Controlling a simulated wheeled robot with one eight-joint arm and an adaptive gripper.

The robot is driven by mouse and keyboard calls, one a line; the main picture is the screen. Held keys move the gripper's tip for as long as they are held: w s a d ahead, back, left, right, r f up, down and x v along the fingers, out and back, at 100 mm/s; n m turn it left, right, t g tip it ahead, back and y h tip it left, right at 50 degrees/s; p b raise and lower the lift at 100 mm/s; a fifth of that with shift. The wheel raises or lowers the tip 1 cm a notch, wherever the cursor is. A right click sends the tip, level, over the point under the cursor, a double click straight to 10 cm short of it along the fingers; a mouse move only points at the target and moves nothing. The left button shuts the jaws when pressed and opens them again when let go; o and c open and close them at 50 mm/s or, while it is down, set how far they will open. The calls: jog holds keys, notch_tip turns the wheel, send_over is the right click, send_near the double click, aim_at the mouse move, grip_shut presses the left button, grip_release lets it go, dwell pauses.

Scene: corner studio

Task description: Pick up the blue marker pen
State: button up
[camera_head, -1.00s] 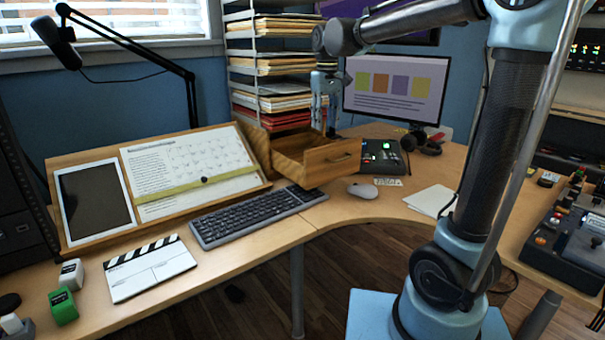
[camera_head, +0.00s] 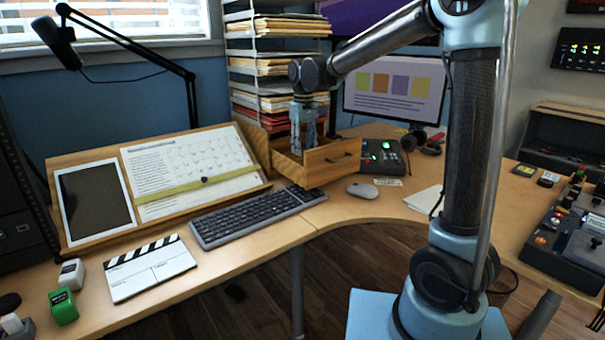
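I see no blue marker pen in the head view. The inside of the open wooden drawer (camera_head: 334,163) is mostly hidden by its front panel and by my gripper. My gripper (camera_head: 304,150) points down over the drawer, with its fingertips at or just below the level of the drawer's rim. The fingers are small and partly hidden here, so I cannot tell whether they are open or shut, or whether anything is between them.
A wire rack of papers (camera_head: 268,75) stands behind the drawer and a monitor (camera_head: 394,88) to its right. A keyboard (camera_head: 258,215), a mouse (camera_head: 362,190), a clapperboard (camera_head: 150,268) and a slanted board with a tablet (camera_head: 95,200) lie on the desk. The desk front is clear near the mouse.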

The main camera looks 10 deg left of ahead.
jog(key=shift+s+a+f, duration=0.1)
jog(key=shift+s+f, duration=0.1)
jog(key=shift+f, duration=1.65)
jog(key=shift+s+a+f, duration=0.1)
jog(key=shift+s+f, duration=0.05)
jog(key=shift+f, duration=1.7)
jog(key=c, duration=0.8)
